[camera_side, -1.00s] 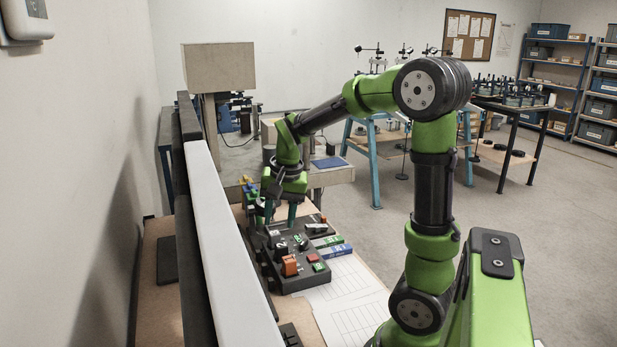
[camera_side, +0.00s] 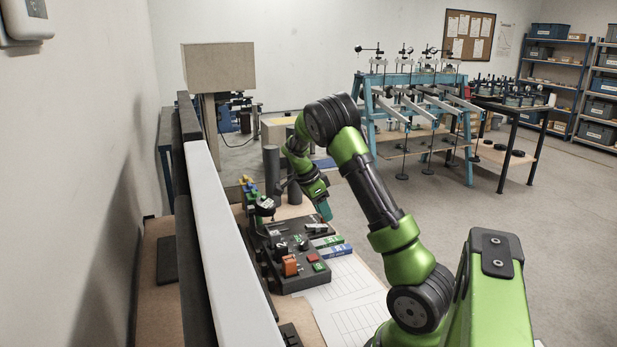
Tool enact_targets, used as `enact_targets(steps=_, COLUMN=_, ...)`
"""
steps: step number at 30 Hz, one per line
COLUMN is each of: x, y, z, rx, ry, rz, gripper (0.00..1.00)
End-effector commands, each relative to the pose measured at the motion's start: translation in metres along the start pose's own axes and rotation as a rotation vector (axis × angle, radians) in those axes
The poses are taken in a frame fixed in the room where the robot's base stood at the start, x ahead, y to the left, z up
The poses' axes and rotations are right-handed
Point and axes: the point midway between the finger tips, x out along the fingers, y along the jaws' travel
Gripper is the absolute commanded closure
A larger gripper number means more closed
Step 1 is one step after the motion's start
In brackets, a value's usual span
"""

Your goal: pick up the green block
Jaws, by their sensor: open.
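A long green block (camera_side: 326,241) lies at the right edge of the black panel, side by side with a blue block. My gripper (camera_side: 325,212) is tilted, its teal fingers pointing down and to the right. It is above and behind the green block in the picture, apart from it. The jaws are open, though the gap between the fingers is hard to see from this side. Nothing shows between them.
The black panel (camera_side: 285,276) carries an orange lever (camera_side: 290,265), a small green part (camera_side: 318,267) and other knobs. A blue block (camera_side: 336,251) lies against the green one. Dark cylinders (camera_side: 271,172) stand behind. White ruled sheets (camera_side: 345,290) lie flat in front.

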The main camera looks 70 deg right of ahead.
Motion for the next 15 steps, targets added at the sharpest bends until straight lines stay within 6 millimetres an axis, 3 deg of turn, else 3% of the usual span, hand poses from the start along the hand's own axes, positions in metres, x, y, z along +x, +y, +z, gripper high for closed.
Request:
enact_targets(steps=6, x=0.040, y=0.000, z=0.000, rx=0.000, ry=0.000, rz=0.002, gripper=0.57)
enact_targets(steps=15, x=0.065, y=0.002, z=0.001, rx=0.000, ry=-0.001, rz=0.003, gripper=0.57)
